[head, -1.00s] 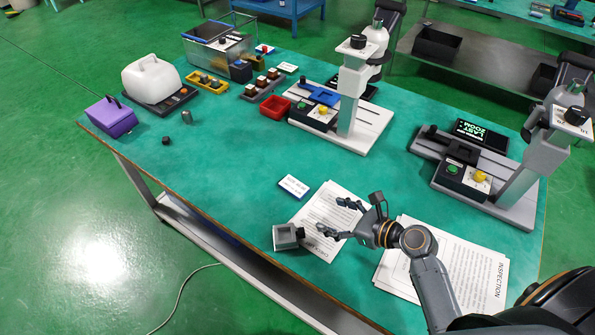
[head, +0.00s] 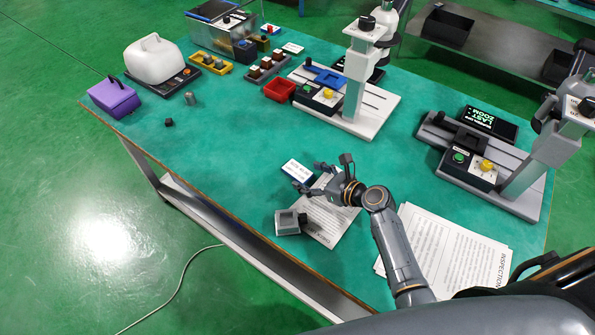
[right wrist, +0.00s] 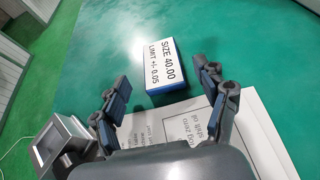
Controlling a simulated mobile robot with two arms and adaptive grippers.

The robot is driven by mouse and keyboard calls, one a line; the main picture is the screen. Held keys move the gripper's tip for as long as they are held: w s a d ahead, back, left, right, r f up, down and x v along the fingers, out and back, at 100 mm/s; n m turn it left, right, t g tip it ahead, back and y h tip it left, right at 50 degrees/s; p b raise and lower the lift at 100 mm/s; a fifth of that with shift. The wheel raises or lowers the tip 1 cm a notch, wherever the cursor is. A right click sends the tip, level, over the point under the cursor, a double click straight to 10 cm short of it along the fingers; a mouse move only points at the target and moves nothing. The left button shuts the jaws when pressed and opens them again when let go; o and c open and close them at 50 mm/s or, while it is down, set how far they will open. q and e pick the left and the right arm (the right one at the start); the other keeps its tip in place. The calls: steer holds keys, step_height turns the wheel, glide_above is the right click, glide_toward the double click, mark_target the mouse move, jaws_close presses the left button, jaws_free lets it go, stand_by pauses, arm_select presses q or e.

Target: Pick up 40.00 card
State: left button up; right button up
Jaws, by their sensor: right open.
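The 40.00 card (right wrist: 167,66) is a small white-topped block with blue sides. In the right wrist view it reads "SIZE 40.00 LIMIT +/- 0.05". It lies on the green table beyond the fingertips, roughly between them. In the head view the card (head: 296,169) lies just off the end of my right gripper (head: 305,176). My right gripper, also in the right wrist view (right wrist: 162,92), is open and empty, with a finger on each side of the card's line. I cannot tell its height above the table. My left gripper is not in view.
A printed sheet (head: 330,228) lies under my right gripper. A grey block-like device (head: 288,222) stands beside it, near the table's front edge. More sheets (head: 445,250) lie to the right. Two column stands (head: 352,115) are farther back. The table left of the card is clear.

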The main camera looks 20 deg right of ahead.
mark_target(299, 171)
steer(key=shift+x, duration=1.6)
steer(key=shift+d, duration=0.1)
steer(key=c, duration=1.3)
steer(key=shift+r, duration=0.1)
